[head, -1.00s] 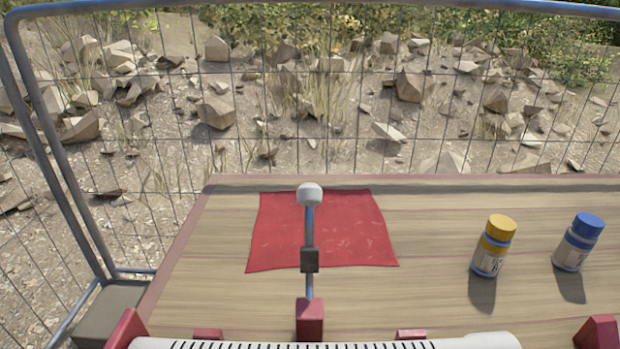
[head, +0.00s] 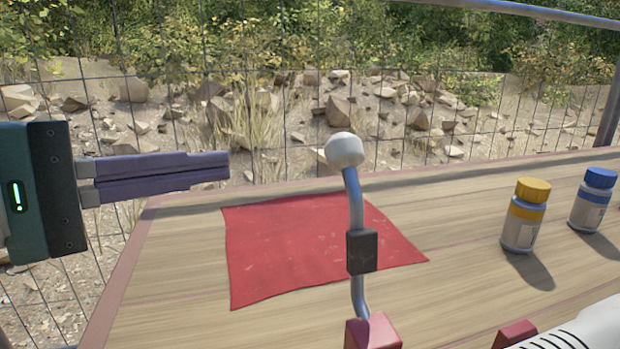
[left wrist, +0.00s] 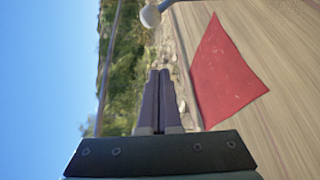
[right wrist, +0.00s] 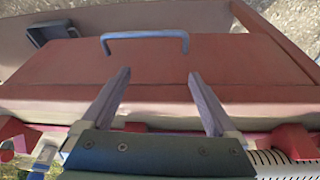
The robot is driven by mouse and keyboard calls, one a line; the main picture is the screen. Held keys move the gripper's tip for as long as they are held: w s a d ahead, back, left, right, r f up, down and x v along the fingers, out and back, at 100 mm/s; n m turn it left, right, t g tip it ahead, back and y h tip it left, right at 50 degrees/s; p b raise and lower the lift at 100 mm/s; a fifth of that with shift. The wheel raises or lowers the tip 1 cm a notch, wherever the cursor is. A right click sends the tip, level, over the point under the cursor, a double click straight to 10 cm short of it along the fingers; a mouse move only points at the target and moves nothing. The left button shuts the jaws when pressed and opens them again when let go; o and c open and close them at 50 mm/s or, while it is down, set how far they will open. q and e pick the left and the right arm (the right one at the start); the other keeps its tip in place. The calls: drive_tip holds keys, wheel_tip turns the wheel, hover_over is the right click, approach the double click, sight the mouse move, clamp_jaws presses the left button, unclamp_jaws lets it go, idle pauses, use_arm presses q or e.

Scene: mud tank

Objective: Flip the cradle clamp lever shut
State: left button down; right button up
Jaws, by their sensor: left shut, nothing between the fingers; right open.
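The clamp lever (head: 356,208) stands upright in the head view, a bent metal rod with a white ball knob (head: 344,150) and a dark block partway up. Its foot is in a red block (head: 372,332) beside the white graduated tube (head: 580,333). My left gripper (head: 228,166) is shut and empty, to the left of the knob and apart from it. The knob also shows at the top of the left wrist view (left wrist: 150,16). My right gripper (right wrist: 160,77) is open and empty, in front of a red-brown panel with a blue-grey handle (right wrist: 145,36).
A red cloth (head: 300,250) lies flat on the wooden table (head: 460,290) behind the lever. A yellow-capped bottle (head: 525,215) and a blue-capped bottle (head: 592,200) stand at the right. A wire fence runs behind the table.

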use_arm(q)
drive_tip(key=shift+w+a+r+n, duration=0.1)
drive_tip(key=shift+w+r+n, duration=0.1)
drive_tip(key=shift+w+n, duration=0.1)
drive_tip(key=x, duration=1)
drive_tip(key=s, duration=0.1)
drive_tip(key=s+d+p, duration=0.1)
drive_tip(key=s+d+r+p, duration=0.1)
drive_tip(key=shift+s, duration=0.35)
